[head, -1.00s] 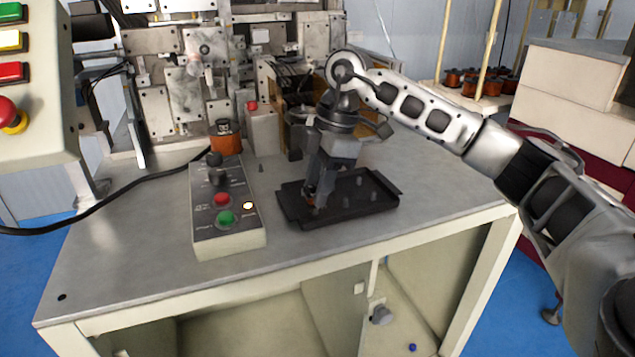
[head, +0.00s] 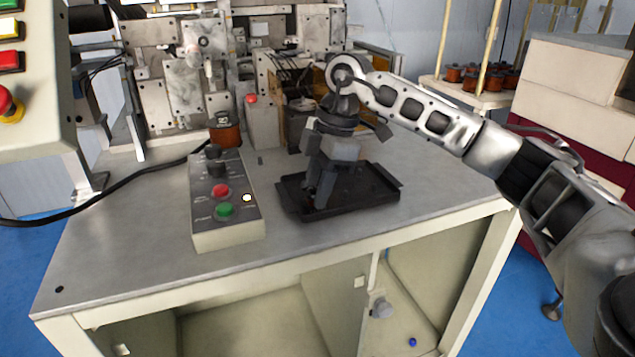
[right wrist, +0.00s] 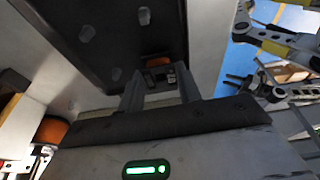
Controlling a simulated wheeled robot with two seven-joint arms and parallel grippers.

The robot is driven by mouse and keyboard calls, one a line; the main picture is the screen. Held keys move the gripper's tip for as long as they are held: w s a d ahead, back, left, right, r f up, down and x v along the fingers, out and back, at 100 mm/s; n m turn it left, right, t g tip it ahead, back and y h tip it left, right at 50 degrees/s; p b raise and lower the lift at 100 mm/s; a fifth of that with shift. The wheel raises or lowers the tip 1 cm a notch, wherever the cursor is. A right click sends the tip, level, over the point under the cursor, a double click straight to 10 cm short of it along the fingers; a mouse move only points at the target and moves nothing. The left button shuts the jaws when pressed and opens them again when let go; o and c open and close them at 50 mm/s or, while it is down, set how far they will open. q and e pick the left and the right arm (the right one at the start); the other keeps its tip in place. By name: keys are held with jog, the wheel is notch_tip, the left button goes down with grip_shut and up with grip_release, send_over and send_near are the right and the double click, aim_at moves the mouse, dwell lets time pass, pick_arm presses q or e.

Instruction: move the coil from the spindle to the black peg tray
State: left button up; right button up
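The black peg tray (head: 381,209) lies on the bench top, right of the control box, with its rim raised. Its upright pegs show in the right wrist view (right wrist: 87,33). My right gripper (head: 318,203) points down at the tray's left front part. In the right wrist view its two fingers (right wrist: 160,72) stand apart with an orange-brown coil (right wrist: 158,60) between their tips, by the tray's edge. I cannot tell whether the fingers touch the coil or whether it sits on a peg. The head view hides this coil. My left gripper is not in view.
A control box (head: 228,234) with red and green buttons stands close left of the tray. Another orange coil (head: 226,132) is at the winder's front. More coils (head: 470,80) stand on a back right shelf. The bench's front left (head: 120,260) is clear.

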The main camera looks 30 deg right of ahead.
jog(key=o, duration=0.4)
jog(key=shift+o, duration=0.2)
jog(key=shift+r, duration=0.1)
jog(key=p+v, duration=0.1)
jog(key=v, duration=1.4)
jog(key=shift+d+r, duration=0.15)
jog(key=shift+r, duration=0.2)
